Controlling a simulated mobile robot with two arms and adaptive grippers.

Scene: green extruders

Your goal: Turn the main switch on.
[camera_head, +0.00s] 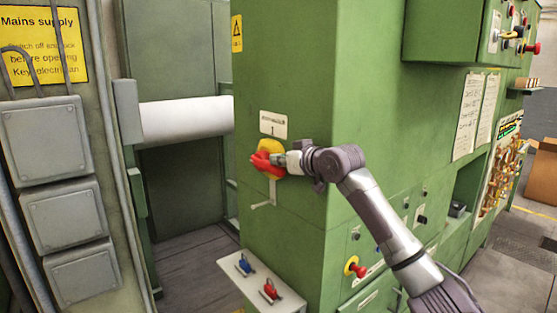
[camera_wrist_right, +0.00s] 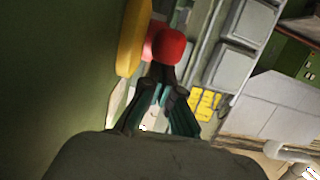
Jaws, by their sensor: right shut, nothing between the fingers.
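The main switch is a red handle (camera_head: 263,161) on a yellow round plate (camera_head: 270,148), on the green cabinet's narrow face under a small white label (camera_head: 273,125). My right gripper (camera_head: 281,160) is shut, with nothing between its fingers, and its tips are at the red handle. In the right wrist view the red handle (camera_wrist_right: 168,46) and the yellow plate (camera_wrist_right: 130,38) are just beyond the closed fingertips (camera_wrist_right: 160,75). Whether the tips touch the handle I cannot tell. My left gripper is not in view.
Below the switch, a thin metal bracket (camera_head: 272,192) hangs on the cabinet. A pale shelf (camera_head: 240,279) holds a blue padlock (camera_head: 244,265) and a red one (camera_head: 270,290). A red-and-yellow button (camera_head: 356,268) sits on the right face. Grey boxes (camera_head: 50,137) stand at left.

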